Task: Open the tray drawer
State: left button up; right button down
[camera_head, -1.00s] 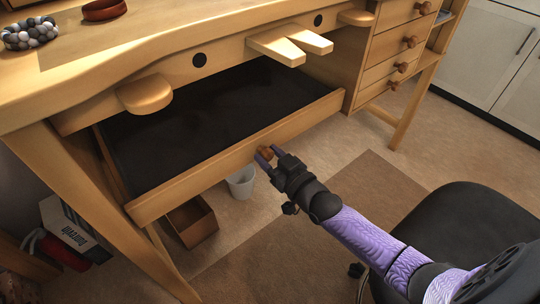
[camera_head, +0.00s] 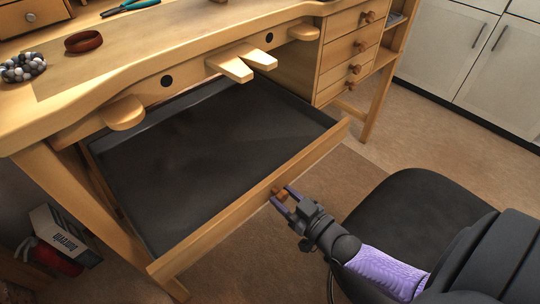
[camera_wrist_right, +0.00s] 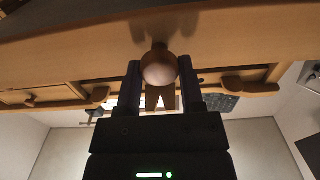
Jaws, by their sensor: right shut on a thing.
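The tray drawer (camera_head: 258,208) is a wide wooden-fronted drawer with a dark lining, under the workbench top. It stands well out from the bench in the head view, and its dark inside is empty. My right gripper (camera_head: 281,199) is shut on the round wooden knob (camera_head: 278,190) at the middle of the drawer front. In the right wrist view the knob (camera_wrist_right: 159,66) sits between the two dark fingers, with the wooden drawer front (camera_wrist_right: 60,55) above. My left gripper is not in view.
A black chair (camera_head: 415,205) stands close to the drawer's right front, near my right arm. A bead bracelet (camera_head: 22,67), a brown ring-shaped band (camera_head: 84,41) and teal-handled pliers (camera_head: 130,6) lie on the bench top.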

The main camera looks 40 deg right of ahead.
jog(key=shift+s+d+p, duration=0.15)
jog(key=shift+s+p, duration=0.15)
jog(key=shift+s, duration=1.35)
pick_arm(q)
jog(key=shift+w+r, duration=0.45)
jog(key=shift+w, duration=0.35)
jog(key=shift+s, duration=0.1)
pick_arm(e)
jog(key=shift+c, duration=2.4)
grip_release()
jog(key=shift+o, duration=1.2)
jog(key=shift+d, duration=0.1)
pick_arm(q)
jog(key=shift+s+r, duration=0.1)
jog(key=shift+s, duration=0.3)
